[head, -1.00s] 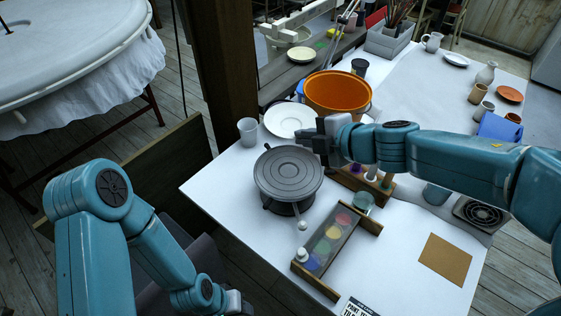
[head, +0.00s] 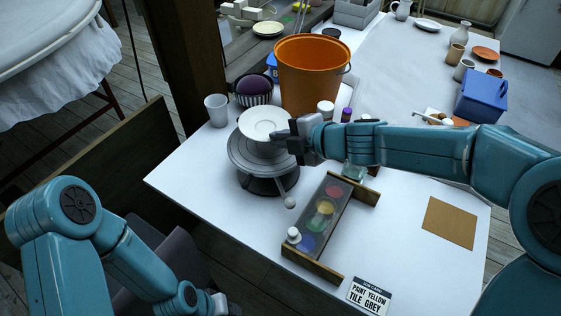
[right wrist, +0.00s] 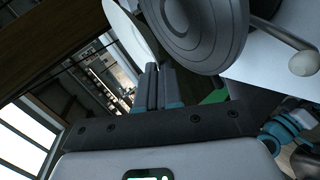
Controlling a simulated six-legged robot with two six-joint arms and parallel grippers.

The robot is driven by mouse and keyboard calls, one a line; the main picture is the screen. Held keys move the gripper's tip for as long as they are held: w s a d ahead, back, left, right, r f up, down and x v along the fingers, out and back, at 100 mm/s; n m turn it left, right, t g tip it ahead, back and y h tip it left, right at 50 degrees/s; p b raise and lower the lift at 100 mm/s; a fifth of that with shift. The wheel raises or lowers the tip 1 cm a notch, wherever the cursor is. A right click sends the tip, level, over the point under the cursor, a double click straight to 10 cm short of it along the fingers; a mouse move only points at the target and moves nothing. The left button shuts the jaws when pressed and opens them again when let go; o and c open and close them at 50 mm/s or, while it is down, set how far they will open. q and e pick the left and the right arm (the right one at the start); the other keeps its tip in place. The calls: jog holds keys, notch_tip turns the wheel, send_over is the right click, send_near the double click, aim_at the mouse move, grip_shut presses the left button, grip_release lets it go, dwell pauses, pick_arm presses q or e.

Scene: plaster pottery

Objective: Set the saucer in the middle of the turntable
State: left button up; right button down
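The white saucer (head: 265,123) is over the back part of the grey round turntable (head: 246,163) in the head view. My right gripper (head: 286,140) is shut on the saucer's near right rim. In the right wrist view the saucer (right wrist: 128,22) shows at a slant, with a gap between it and the turntable (right wrist: 196,30), so it hangs above the top. The fingers (right wrist: 157,88) are close together at its rim. The saucer hides part of the turntable's top. My left gripper (head: 219,304) is low at the bottom edge, away from the table; its fingers are unclear.
An orange bucket (head: 311,75) and a striped bowl with a purple thing (head: 252,90) stand behind the turntable. A white cup (head: 216,110) stands to the left. A paint tray (head: 323,222) lies in front right. A knobbed rod (head: 290,202) sticks out from the turntable.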

aim_at(282, 162)
notch_tip(282, 162, down, 5)
jog(key=b, duration=0.3)
jog(key=shift+r, duration=0.15)
jog(key=shift+w+r, duration=0.15)
jog(key=shift+f+b, duration=0.4)
jog(key=shift+f, duration=0.05)
jog(key=c, duration=1.6)
grip_release()
jog(key=shift+r, duration=0.1)
